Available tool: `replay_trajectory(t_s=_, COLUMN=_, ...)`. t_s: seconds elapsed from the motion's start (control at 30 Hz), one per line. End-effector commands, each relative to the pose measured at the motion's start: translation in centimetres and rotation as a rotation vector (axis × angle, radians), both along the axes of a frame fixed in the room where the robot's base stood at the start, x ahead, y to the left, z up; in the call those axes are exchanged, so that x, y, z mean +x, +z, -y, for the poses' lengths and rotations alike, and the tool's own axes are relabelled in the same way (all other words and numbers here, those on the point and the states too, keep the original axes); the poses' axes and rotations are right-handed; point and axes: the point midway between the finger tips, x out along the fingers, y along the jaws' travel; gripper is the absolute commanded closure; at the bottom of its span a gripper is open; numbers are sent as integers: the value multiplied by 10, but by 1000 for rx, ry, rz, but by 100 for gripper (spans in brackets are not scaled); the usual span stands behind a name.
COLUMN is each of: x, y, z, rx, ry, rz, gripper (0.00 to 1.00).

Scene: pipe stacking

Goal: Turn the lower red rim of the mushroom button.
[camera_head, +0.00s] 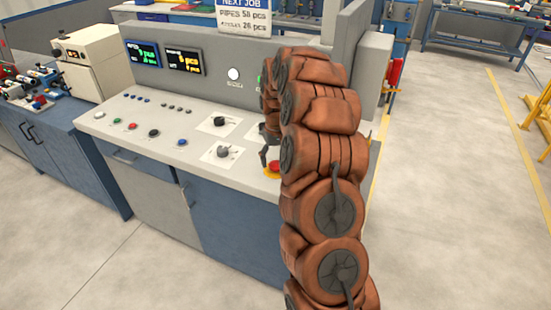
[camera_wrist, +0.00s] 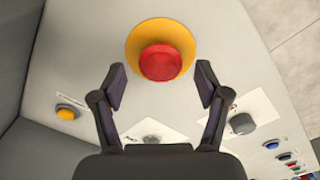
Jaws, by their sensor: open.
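The red mushroom button (camera_wrist: 161,62) sits on a round yellow base (camera_wrist: 160,26) on the light console top, in the upper middle of the wrist view. A darker red lower rim shows around its cap. In the head view the button (camera_head: 274,167) shows only in part, at the right end of the console, partly hidden by my arm. My gripper (camera_wrist: 161,84) is open, one finger to each side below the button in the wrist view, and nothing is between the fingers. In the head view my gripper (camera_head: 267,152) is close to the button; contact cannot be told.
A yellow button (camera_wrist: 67,113) is left in the wrist view. An upright panel with displays (camera_head: 185,61) rises behind. Open floor lies to the right.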

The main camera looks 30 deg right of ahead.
Motion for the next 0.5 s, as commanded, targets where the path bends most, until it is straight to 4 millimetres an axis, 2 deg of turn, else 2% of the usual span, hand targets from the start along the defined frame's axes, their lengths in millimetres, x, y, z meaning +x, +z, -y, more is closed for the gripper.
replay_trajectory(t_s=0.2, x=-1, y=-11, z=0, rx=0, ry=0, rz=-2, gripper=26)
replay_trajectory(t_s=0.43, x=-1, y=-12, z=0, rx=0, ry=1, rz=-1, gripper=26)
replay_trajectory(t_s=0.5, x=-1, y=-12, z=0, rx=0, ry=1, rz=-1, gripper=33)
